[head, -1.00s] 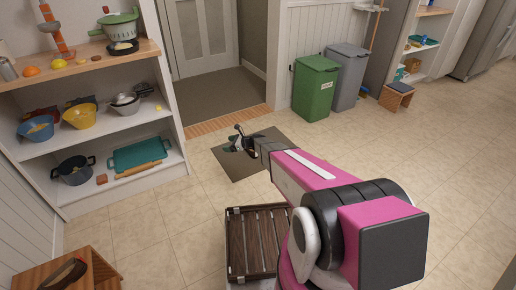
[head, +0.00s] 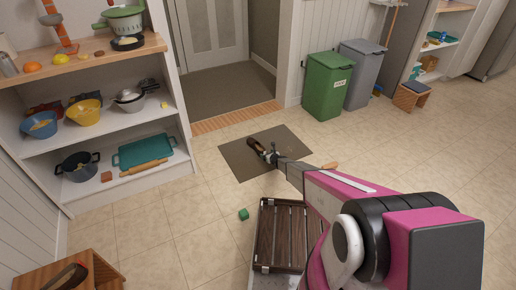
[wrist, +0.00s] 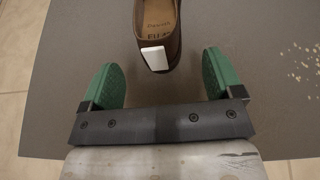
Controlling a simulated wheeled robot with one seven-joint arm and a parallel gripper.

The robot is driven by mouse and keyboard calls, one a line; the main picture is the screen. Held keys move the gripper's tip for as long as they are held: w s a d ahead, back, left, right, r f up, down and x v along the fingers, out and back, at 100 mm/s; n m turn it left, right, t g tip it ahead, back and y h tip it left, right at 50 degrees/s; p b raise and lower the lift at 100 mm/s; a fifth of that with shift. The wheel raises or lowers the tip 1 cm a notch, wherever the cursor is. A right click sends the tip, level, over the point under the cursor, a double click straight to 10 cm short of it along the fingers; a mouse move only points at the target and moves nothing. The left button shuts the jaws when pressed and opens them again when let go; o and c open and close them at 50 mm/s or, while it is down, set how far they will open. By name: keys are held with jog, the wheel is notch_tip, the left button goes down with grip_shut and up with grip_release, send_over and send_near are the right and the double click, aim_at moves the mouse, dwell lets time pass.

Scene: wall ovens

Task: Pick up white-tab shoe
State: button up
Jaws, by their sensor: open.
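The brown shoe (head: 255,144) lies on the dark mat (head: 236,159) near the doorway. In the wrist view the shoe (wrist: 174,20) shows its heel end toward me, with a white tab (wrist: 154,58) at the heel; its front runs out of the top of the picture. My gripper (head: 270,155) is just on the near side of the shoe in the head view. In the wrist view its green-padded fingers (wrist: 160,78) are spread wide and empty. The heel lies ahead of and between them, with a gap on each side.
A slatted dark tray (head: 281,236) is in the foreground, with a small green block (head: 243,214) on the floor beside it. A tan object (head: 330,166) is partly hidden by my arm. Shelves (head: 120,188) stand left; green (head: 325,92) and grey bins stand behind. Open floor lies right.

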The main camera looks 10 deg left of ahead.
aim_at(264, 153)
jog(key=shift+x, duration=3.2)
jog(key=shift+s+a+r, duration=0.1)
jog(key=shift+a+r, duration=0.05)
jog(key=shift+c, duration=0.3)
jog(key=c, duration=1)
